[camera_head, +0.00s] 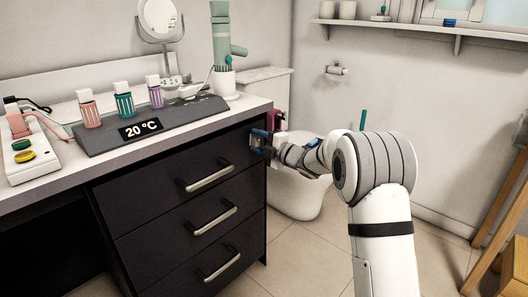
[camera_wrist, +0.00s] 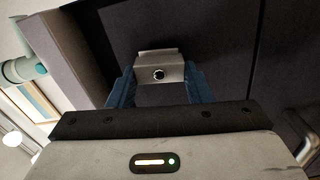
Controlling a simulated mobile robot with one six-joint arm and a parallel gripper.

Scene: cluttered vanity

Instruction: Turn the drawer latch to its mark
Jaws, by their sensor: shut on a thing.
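The drawer latch (camera_wrist: 160,57) is a small pale metal block with a dark round centre, on the dark front of the drawer unit (camera_wrist: 225,45) in the wrist view. My gripper (camera_wrist: 160,78) is shut on it, with one blue finger at its left side and one at its right. In the head view my gripper (camera_head: 262,143) is at the upper right of the drawer unit (camera_head: 140,200), beside the top drawer, and hides the latch there. I cannot make out the mark in either view.
Several bar handles stick out from the drawers, the top one (camera_head: 208,178) left of my gripper. The countertop (camera_head: 60,183) overhangs above, with a grey display panel (camera_head: 175,122) and bottles. A white toilet (camera_head: 298,190) stands behind my arm. A wooden frame (camera_head: 500,225) is at the right.

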